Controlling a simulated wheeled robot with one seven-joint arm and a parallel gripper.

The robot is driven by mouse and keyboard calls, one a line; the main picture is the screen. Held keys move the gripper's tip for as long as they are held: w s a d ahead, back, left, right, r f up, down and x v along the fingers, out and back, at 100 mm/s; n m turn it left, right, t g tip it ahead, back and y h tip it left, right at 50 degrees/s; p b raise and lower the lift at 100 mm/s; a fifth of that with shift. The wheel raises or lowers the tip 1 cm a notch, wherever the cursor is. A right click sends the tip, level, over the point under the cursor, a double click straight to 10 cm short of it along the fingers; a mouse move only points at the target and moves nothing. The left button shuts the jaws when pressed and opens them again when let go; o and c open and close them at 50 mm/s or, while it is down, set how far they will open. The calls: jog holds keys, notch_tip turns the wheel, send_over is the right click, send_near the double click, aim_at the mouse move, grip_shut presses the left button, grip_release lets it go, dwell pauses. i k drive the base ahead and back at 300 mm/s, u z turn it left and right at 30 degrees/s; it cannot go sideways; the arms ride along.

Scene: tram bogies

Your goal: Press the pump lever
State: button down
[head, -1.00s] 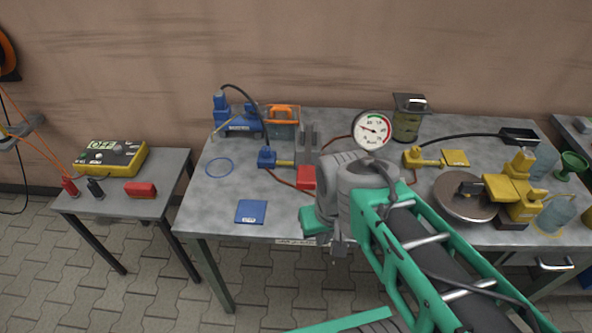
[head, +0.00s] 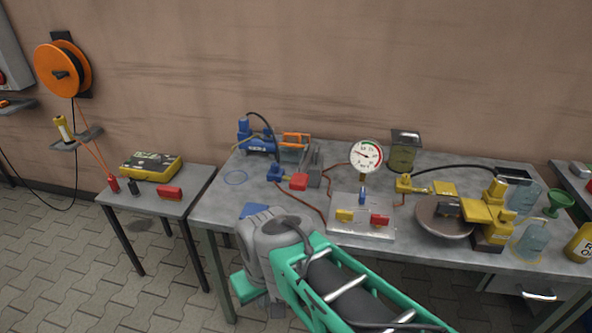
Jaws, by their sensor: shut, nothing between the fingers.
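A blue pump-like unit (head: 257,143) stands at the back left of the bench, with a black hose curving up from it. A thin pale rod (head: 240,143) sticks out on its left side. I cannot tell for sure whether this rod is the pump lever. My gripper (head: 278,309) is low in the head view, in front of the bench's front edge, well apart from the blue unit. Its fingers are small and partly hidden by my grey wrist; they are shut and hold nothing.
A gauge (head: 366,156) stands behind a metal plate (head: 345,229) with yellow and red handles. A red block (head: 299,181) lies by a grey upright. A yellow clamp-like device (head: 490,210) sits at right. A side table (head: 150,202) holds a yellow meter (head: 151,166).

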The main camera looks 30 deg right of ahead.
aim_at(298, 183)
jog(key=u, duration=0.35)
jog(key=i, duration=0.9)
jog(key=u, duration=0.3)
